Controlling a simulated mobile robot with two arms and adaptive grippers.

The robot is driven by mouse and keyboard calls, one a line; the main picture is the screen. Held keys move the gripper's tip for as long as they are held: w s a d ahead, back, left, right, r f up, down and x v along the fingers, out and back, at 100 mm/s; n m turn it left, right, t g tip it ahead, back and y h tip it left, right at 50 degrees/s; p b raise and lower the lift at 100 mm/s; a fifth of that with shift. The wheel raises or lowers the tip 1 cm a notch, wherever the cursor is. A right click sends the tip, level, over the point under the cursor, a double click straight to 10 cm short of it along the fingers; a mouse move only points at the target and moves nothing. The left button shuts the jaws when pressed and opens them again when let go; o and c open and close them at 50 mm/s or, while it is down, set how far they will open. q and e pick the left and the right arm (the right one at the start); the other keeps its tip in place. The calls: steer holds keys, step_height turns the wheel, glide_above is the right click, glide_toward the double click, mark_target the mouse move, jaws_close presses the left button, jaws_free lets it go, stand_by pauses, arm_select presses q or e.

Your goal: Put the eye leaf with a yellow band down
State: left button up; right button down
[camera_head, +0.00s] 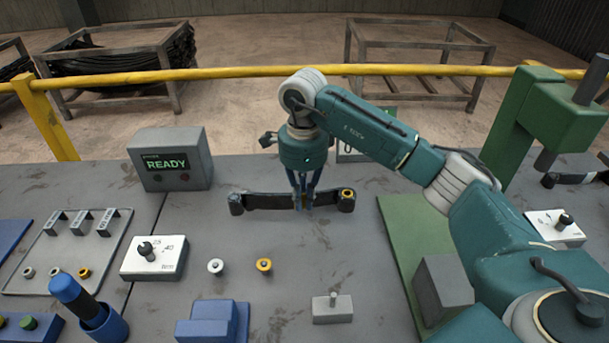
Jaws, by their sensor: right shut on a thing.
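The eye leaf (265,201) is a long dark bar with a rolled eye at each end, lying crosswise in the middle of the picture. A yellow mark shows at its right eye, and a small pale yellowish patch shows by the fingers. My right gripper (304,204) points down and is shut on the leaf near its middle, and the fingers hide part of it. The leaf is at or very close to the grey bench top (195,215); I cannot tell whether it touches. My left gripper is not in view.
A box reading READY (171,161) stands behind left. In front are a dial box (154,257), a white-topped and a yellow-topped peg (264,265), a blue block (213,325) and a small grey block (332,309). A green press (540,115) stands right. A yellow rail (230,72) runs behind.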

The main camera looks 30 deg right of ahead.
glide_above(304, 233)
steer(key=f, duration=0.4)
steer(key=shift+w+f+p, duration=0.2)
steer(key=shift+f+p, duration=0.05)
steer(key=shift+p, duration=0.05)
step_height(304, 233, down, 4)
steer(key=shift+f+p, duration=0.1)
steer(key=shift+p, duration=0.35)
steer(key=c, duration=2.3)
jaws_free()
steer(key=shift+s+f, duration=0.1)
steer(key=shift+f, duration=0.1)
steer(key=o, duration=0.5)
steer(key=shift+r, duration=0.1)
